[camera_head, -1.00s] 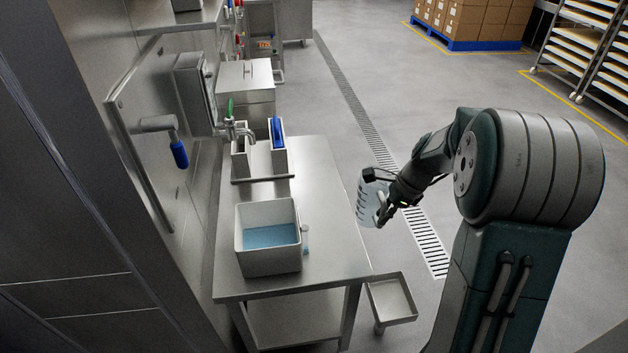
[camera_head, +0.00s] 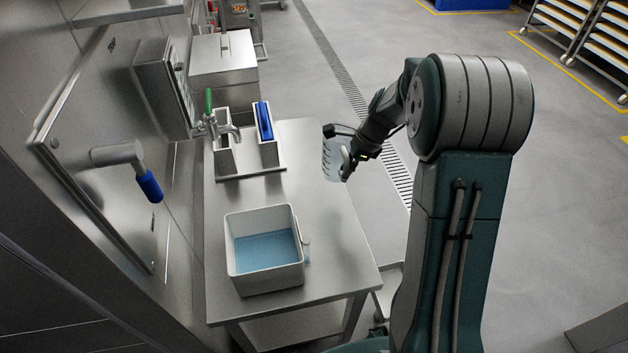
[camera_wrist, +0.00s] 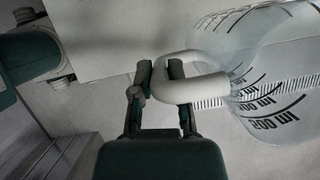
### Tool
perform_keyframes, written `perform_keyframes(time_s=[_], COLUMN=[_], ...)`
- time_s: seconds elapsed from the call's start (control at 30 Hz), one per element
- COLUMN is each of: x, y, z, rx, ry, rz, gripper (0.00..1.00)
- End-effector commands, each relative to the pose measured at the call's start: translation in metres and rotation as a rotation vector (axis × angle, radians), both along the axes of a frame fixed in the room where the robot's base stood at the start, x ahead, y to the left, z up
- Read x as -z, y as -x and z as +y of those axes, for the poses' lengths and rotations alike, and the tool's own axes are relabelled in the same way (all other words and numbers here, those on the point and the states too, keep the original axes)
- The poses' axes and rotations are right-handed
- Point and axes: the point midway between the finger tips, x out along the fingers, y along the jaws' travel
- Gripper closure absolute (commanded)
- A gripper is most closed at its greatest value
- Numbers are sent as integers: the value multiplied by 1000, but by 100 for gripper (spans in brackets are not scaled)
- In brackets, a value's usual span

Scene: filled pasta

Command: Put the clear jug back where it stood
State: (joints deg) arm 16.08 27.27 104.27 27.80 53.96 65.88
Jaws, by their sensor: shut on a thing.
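The clear jug (camera_head: 332,158) has dark measuring marks and a pale handle. My gripper (camera_head: 350,164) is shut on the handle and holds the jug in the air by the right edge of the steel table (camera_head: 328,238). In the wrist view, the two fingers of my gripper (camera_wrist: 160,78) close around the white handle, and the jug (camera_wrist: 270,75) extends to the right with its marks showing. The jug's underside and its height above the table level cannot be told clearly.
A grey tub (camera_head: 262,284) with blue liquid stands at the table's front. A blue-handled lever (camera_head: 150,186) projects at left.

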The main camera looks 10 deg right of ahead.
Motion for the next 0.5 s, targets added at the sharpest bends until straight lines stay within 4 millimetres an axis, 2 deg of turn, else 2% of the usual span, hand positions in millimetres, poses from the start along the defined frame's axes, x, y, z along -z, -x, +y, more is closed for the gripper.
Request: perform_keyframes(time_s=[0.2,0.4,0.5], x=[24,57,65], y=[-33,-52,-58], z=[32,50,55], rx=[-3,-2,-1], ry=[0,0,1], rz=[2,1,-1], gripper=[100,100,100])
